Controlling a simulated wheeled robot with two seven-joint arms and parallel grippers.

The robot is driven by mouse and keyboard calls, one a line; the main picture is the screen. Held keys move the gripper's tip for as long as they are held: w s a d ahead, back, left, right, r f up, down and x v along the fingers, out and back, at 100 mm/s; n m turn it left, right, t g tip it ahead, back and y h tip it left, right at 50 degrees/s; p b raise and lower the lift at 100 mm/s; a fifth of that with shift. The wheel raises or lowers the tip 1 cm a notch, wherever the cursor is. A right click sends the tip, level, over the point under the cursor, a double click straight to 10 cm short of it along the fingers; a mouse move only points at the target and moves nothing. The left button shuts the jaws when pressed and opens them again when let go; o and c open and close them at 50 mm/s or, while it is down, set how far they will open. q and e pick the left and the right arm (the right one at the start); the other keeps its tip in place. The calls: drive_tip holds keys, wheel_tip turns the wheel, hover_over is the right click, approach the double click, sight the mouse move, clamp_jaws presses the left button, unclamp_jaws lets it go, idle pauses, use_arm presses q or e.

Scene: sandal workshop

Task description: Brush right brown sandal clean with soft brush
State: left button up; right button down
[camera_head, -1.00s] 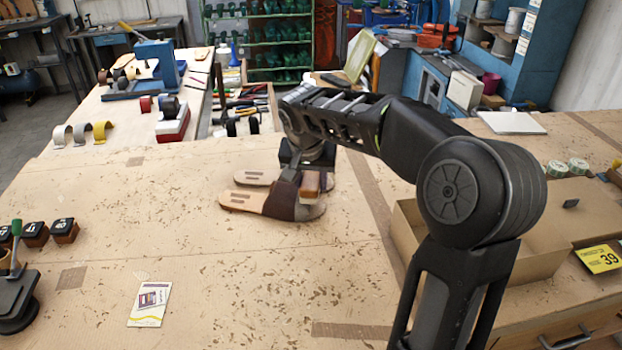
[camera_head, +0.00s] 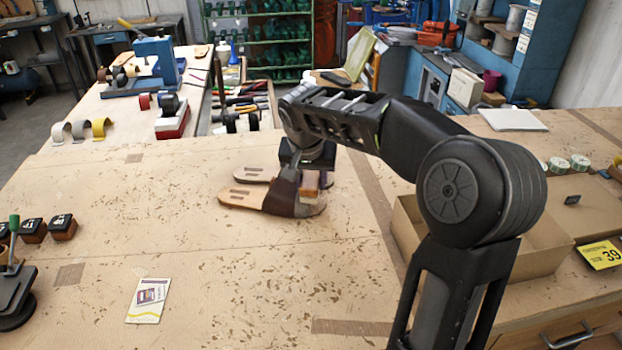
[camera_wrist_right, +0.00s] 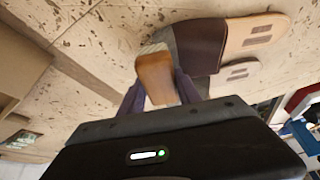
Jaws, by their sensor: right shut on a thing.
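Two sandals lie side by side on the workbench in the head view. The nearer brown sandal (camera_head: 257,198) has a pale tan sole and a dark brown strap, with its bare sole end to the left. The other sandal (camera_head: 250,174) lies just behind it, partly hidden by my arm. My right gripper (camera_head: 302,176) is shut on the soft brush (camera_head: 311,180), a wooden block with pale bristles. In the right wrist view the brush (camera_wrist_right: 156,76) is between the fingers, its bristles beside the strap of the nearer sandal (camera_wrist_right: 203,46). Whether they touch is unclear. My left gripper is out of view.
An open cardboard box (camera_head: 535,245) stands at the right, near a yellow "39" card (camera_head: 600,255). A small printed card (camera_head: 149,301) lies in front. The bench's middle is clear.

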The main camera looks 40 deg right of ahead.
drive_tip(key=shift+f, duration=0.1)
idle(0.3)
drive_tip(key=shift+w, duration=0.1)
idle(0.3)
drive_tip(key=shift+w+d, duration=0.3)
drive_tip(key=shift+d, duration=0.05)
drive_tip(key=shift+w+d+p, duration=0.4)
drive_tip(key=shift+w+d, duration=0.1)
drive_tip(key=shift+d, duration=0.1)
drive_tip(key=shift+a+f, duration=0.1)
idle(0.6)
drive_tip(key=shift+s+a+b, duration=0.1)
drive_tip(key=shift+b, duration=0.3)
drive_tip(key=shift+s+a+b, duration=0.65)
drive_tip(key=shift+s+a, duration=0.15)
